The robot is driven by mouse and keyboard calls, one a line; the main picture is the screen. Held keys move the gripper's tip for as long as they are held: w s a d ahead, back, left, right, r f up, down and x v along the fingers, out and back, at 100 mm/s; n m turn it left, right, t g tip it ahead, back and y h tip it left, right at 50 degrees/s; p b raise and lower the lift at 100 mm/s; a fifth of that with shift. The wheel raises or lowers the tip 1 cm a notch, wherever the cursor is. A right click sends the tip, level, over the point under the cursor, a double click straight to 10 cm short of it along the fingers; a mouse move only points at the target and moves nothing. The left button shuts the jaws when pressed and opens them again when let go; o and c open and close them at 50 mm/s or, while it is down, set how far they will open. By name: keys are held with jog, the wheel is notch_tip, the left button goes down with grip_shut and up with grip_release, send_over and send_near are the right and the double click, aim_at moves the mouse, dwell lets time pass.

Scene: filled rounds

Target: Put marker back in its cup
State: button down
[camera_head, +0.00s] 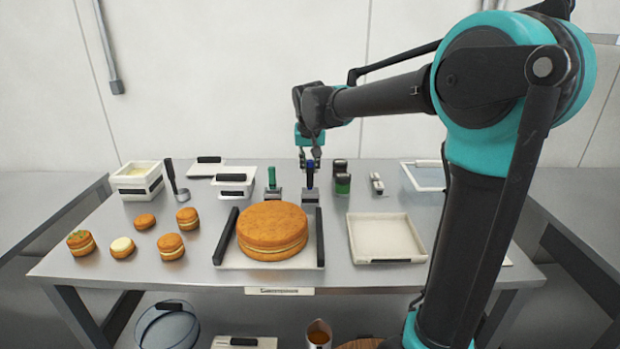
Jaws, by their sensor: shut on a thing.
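My gripper (311,160) is at the back middle of the table, pointing down. It is shut on a blue marker (310,178), holding it about upright. A small grey cup or holder (309,196) is directly below the blue marker in the picture. I cannot tell whether the marker's lower end is inside it, just above it or behind it. A green marker (272,177) stands upright in a similar grey holder (272,195) to the left.
A large filled round cake (272,227) lies on a white tray with black handles in front. Several small filled rounds are at left. An empty white tray (384,237) is at right. White tubs and a scoop are at back left.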

aim_at(310, 186)
jog(key=shift+f, duration=2.15)
jog(key=shift+f, duration=0.1)
jog(key=c, duration=1.4)
grip_release()
jog(key=v, duration=1.2)
jog(key=shift+s, duration=0.1)
